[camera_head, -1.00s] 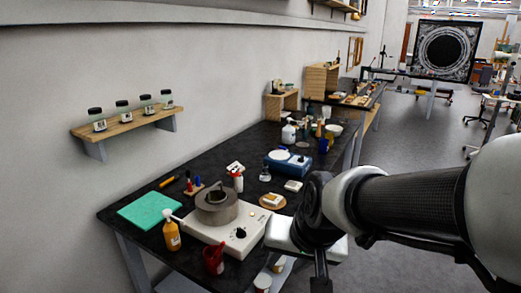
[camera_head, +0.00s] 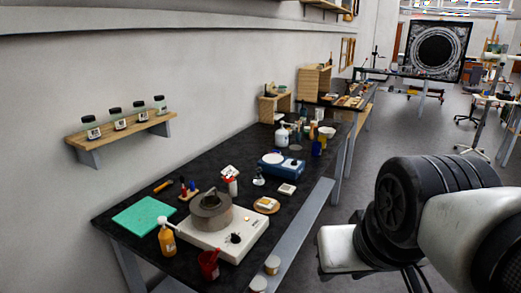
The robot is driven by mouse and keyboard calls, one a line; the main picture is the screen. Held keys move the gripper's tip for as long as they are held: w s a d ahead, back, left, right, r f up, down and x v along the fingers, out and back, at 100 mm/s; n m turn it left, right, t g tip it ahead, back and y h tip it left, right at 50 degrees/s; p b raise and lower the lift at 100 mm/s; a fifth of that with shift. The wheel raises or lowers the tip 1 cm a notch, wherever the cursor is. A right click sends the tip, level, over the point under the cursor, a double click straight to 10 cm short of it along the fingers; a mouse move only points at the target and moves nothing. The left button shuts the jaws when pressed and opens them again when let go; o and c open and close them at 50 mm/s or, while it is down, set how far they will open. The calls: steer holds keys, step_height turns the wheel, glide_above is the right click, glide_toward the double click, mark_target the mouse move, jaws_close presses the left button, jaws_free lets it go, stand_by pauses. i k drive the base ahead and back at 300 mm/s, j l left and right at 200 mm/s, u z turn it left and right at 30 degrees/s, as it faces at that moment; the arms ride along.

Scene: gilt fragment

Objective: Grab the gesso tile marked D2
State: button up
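Several small pale tile-like blocks lie on the black bench. One white block (camera_head: 287,189) lies near the bench's front edge.
On the bench (camera_head: 135,243) stand a white hotplate (camera_head: 225,238) with a grey pot, an orange bottle (camera_head: 167,240), a red cup (camera_head: 208,265), a green mat (camera_head: 143,216) and a blue scale (camera_head: 281,164). A wall shelf (camera_head: 120,133) holds jars.

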mark_target(288, 190)
steer(key=i+u, duration=0.1)
steer(key=u, duration=0.6)
steer(key=i+l+u, duration=0.15)
steer(key=l+u, duration=0.15)
steer(key=i+l+u, duration=0.15)
steer(key=l+u, duration=0.15)
steer(key=i+l+u, duration=0.1)
steer(key=l+u, duration=0.15)
steer(key=i+l+u, duration=0.2)
steer(key=l, duration=0.4)
steer(key=l+u, duration=0.15)
steer(key=l, duration=0.45)
steer(key=i+l, duration=0.1)
steer(key=l, duration=1)
steer(key=i+l+u, duration=0.1)
steer(key=l, duration=1)
